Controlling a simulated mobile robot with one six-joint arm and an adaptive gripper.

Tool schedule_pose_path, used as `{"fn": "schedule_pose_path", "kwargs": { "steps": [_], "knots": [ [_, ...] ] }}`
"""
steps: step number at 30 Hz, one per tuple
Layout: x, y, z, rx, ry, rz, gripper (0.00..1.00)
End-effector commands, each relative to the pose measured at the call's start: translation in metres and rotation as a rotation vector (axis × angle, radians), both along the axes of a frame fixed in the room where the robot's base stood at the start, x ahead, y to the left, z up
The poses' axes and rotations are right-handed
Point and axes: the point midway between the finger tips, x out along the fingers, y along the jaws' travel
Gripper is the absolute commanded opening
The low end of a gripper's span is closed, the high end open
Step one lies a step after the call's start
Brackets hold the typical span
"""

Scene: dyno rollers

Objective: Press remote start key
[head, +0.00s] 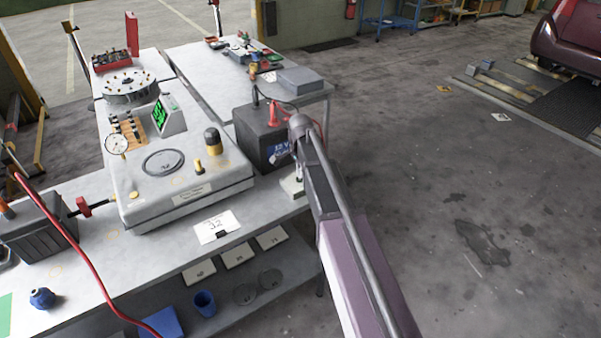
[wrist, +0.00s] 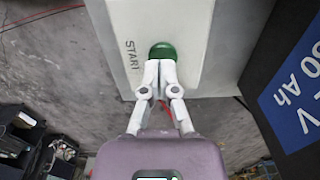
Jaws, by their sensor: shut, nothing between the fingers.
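A round green button (wrist: 163,50) sits on a pale box (wrist: 195,25) in the wrist view, beside the printed word START (wrist: 132,55). My gripper (wrist: 160,66) is shut and empty, its fingertips together at the button's lower edge. They overlap the button in the picture; I cannot tell whether they touch or press it. In the head view my arm hides the gripper and the button. Part of a small pale box (head: 291,186) shows at the bench edge, left of my arm.
A black battery (head: 262,135) stands close to the pale box; its blue label (wrist: 300,85) is at right in the wrist view. A large grey console (head: 185,175) with a dial and green screen fills the bench. The floor (head: 480,200) to the right is open.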

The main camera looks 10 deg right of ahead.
Motion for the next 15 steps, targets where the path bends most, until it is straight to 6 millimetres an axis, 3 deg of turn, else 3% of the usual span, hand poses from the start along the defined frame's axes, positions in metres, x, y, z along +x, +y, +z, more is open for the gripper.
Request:
{"fn": "schedule_pose_path", "kwargs": {
  "steps": [1,15],
  "knots": [
    [0.0,0.0,0.01,0.0,-0.002,0.0,0.0],
    [0.001,-0.001,0.049,-0.001,-0.009,-0.001,0.0]
  ]
}}
